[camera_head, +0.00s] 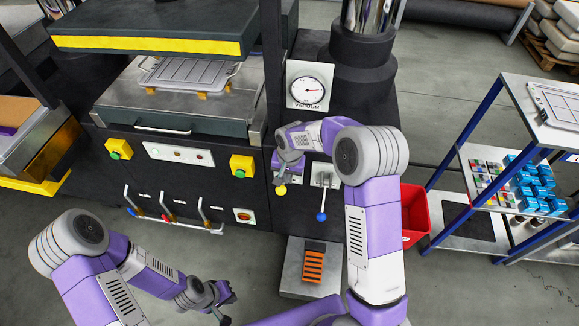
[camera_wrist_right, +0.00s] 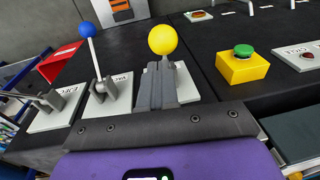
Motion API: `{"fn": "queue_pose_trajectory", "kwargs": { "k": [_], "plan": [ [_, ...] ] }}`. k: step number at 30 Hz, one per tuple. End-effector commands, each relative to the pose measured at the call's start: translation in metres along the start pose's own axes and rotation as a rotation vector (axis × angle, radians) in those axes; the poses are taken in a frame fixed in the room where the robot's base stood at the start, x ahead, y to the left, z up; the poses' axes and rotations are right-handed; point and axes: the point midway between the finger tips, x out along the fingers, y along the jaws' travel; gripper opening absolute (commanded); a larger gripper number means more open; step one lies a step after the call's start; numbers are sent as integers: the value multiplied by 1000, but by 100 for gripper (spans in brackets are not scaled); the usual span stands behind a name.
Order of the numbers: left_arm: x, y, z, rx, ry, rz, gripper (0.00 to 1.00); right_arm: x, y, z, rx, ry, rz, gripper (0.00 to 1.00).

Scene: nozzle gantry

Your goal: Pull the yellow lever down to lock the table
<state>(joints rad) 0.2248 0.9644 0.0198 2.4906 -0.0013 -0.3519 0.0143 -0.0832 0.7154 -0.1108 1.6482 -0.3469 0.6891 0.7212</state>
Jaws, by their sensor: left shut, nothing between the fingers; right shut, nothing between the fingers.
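The yellow lever's round knob (camera_head: 281,190) shows on the dark machine front, just below my right gripper (camera_head: 289,168). In the right wrist view, which looks turned over, the yellow knob (camera_wrist_right: 162,39) stands just beyond the closed fingers of my right gripper (camera_wrist_right: 157,75). The fingers hide the lever's shaft and much of its white plate; I cannot tell whether they touch it. The table (camera_head: 115,100) is a metal slab under the yellow-edged upper platen, with a pale tray on it. My left gripper (camera_head: 226,308) is shut and empty, low in front of the machine.
A blue-knobbed lever (camera_head: 321,216) is right of the yellow one, with a third lever (camera_wrist_right: 50,100) beyond it in the wrist view. A red bin (camera_head: 415,215), a grey step with an orange block (camera_head: 314,264), and a blue-framed rack (camera_head: 440,165) stand nearby. Yellow button boxes (camera_head: 241,166) flank the panel.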

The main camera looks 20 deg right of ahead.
Motion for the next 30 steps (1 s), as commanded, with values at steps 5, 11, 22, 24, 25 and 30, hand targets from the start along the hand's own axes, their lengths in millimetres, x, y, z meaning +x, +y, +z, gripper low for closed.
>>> {"fn": "queue_pose_trajectory", "kwargs": {
  "k": [5,11,22,24,25,30],
  "plan": [
    [1,0,0,0,0,0,0,8,-2,5,0,-1,1,0],
    [1,0,0,0,0,0,0,8,-2,6,1,0,0,0],
    [10,-4,0,0,0,0,0,13,-4,8,-6,36,0,0],
    [12,-5,0,0,0,0,0,14,-4,9,-7,49,0,0],
    [12,-5,0,0,0,0,0,14,-4,9,-7,51,0,0],
    [16,-6,-1,0,0,0,0,16,-5,10,-9,73,0,0]
  ]
}}
